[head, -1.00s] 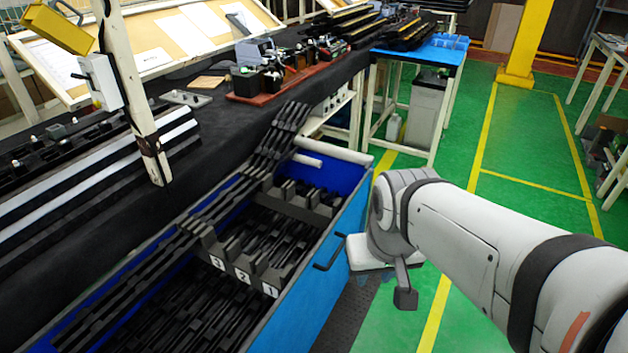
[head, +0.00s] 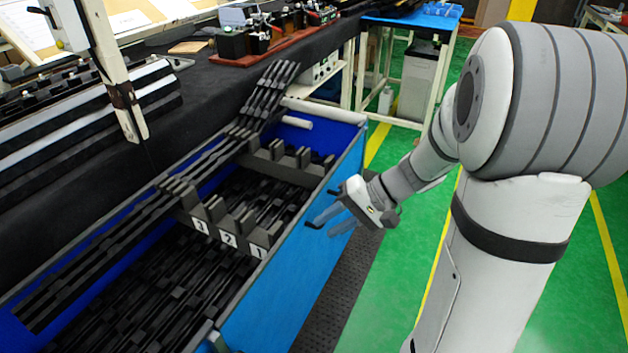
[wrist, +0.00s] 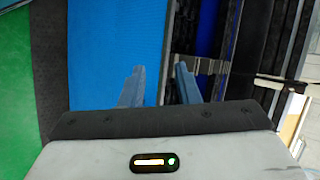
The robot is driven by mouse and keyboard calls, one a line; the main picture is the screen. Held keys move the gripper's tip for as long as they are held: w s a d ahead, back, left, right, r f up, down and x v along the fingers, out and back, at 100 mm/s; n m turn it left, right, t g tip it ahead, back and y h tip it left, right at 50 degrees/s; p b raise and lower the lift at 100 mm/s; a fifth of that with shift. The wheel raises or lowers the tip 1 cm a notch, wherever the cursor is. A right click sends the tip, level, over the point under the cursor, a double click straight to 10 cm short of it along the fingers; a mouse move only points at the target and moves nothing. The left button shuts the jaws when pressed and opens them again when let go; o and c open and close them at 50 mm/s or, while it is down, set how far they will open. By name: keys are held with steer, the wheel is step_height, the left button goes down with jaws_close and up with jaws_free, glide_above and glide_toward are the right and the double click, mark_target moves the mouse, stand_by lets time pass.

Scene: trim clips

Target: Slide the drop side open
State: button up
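The drop side is the bright blue panel (head: 285,285) on the right side of a long blue bin; it stands upright.
The bin holds black trim strips and dividers (head: 228,228) numbered 1 to 3. A black-covered workbench (head: 215,85) runs along its left. A dark mat (head: 345,270) and green floor (head: 385,285) lie clear to the right. A blue-topped table (head: 415,20) stands behind.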

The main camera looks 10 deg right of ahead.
steer(key=w+d+f+m+t+y+b, duration=0.35)
steer(key=w+d+f+t+b, duration=0.4)
steer(key=w+f, duration=0.5)
steer(key=shift+m+t+h, duration=0.25)
steer(key=shift+m+h, duration=0.2)
steer(key=x, duration=0.4)
steer(key=w+p+x, duration=0.1)
steer(key=shift+w+r, duration=0.1)
steer(key=shift+w, duration=0.15)
jaws_close()
